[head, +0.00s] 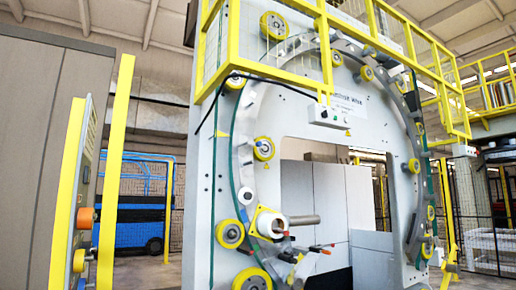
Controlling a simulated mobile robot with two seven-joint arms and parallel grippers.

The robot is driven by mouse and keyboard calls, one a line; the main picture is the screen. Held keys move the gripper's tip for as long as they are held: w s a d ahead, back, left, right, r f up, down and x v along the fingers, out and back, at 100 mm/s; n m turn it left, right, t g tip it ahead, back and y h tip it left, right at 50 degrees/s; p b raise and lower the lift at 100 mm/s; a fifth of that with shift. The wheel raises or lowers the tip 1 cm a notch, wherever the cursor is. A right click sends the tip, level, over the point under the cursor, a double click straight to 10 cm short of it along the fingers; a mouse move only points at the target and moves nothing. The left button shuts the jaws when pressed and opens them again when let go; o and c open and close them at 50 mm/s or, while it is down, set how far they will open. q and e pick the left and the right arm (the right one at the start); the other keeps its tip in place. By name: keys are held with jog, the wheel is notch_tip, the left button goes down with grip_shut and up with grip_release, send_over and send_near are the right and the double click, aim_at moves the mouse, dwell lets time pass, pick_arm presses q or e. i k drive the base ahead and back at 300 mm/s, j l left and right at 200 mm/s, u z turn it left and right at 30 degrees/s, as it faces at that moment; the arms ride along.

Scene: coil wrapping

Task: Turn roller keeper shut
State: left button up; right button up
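A white roll (270,224) sits in a yellow-edged holder low on the inner side of the machine's big grey ring (243,130). A small red-tipped lever (284,234) shows at the roll's face. Another dark handle with a red end (320,249) sticks out to the right just below. Either could be the roller keeper; they are too small to tell which, or whether it is turned shut. A grey bar (304,220) extends right from behind the roll. Neither of my grippers can be made out in the head view.
Yellow guide rollers (264,148) line the ring. A yellow railing (300,75) runs around the top of the machine. A control cabinet with a yellow post (112,170) stands at the left. A blue machine (140,215) is behind, and a fence (490,200) is at right.

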aim_at(259, 144)
jog(key=i+l+u, duration=0.1)
jog(key=i+l, duration=0.35)
jog(key=i+l+u, duration=0.1)
jog(key=i+l, duration=0.7)
jog(key=l, duration=0.15)
jog(key=i+l+u, duration=0.15)
jog(key=i+l, duration=0.25)
jog(key=l, duration=0.1)
